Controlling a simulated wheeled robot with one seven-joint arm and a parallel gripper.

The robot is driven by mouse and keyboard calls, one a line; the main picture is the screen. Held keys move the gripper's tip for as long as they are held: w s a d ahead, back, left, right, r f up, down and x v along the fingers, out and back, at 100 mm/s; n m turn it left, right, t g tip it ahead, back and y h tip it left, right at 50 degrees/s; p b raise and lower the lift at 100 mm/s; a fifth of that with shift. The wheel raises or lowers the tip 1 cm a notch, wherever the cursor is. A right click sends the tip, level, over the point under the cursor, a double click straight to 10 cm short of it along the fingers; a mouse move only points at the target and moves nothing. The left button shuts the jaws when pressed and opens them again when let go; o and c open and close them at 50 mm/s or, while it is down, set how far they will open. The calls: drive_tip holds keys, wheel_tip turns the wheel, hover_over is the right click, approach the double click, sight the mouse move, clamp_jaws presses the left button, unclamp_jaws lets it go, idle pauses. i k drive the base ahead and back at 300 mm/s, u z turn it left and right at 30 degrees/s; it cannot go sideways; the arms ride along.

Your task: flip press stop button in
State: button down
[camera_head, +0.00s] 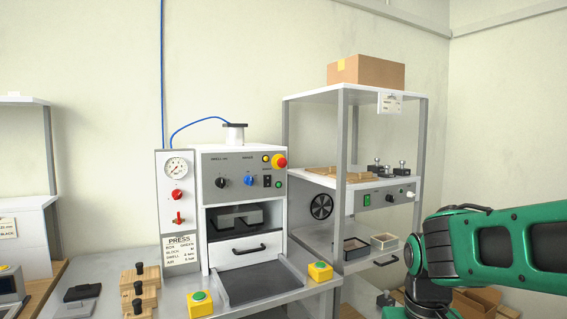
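The press (245,160) is a white and grey box machine standing on the bench, with a dark control panel on its upper front. Its stop button (279,161) is a red mushroom head on a yellow collar at the panel's upper right corner. I cannot tell from here whether the button is pushed in or out. My gripper is not in view; only green and black links of my arm show at the lower right, apart from the press.
Two green buttons on yellow boxes (320,271) (200,303) flank the front tray (262,281). A shelf rack (341,130) stands close on the right.

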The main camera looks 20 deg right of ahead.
sight(282, 162)
drive_tip(key=i, duration=1)
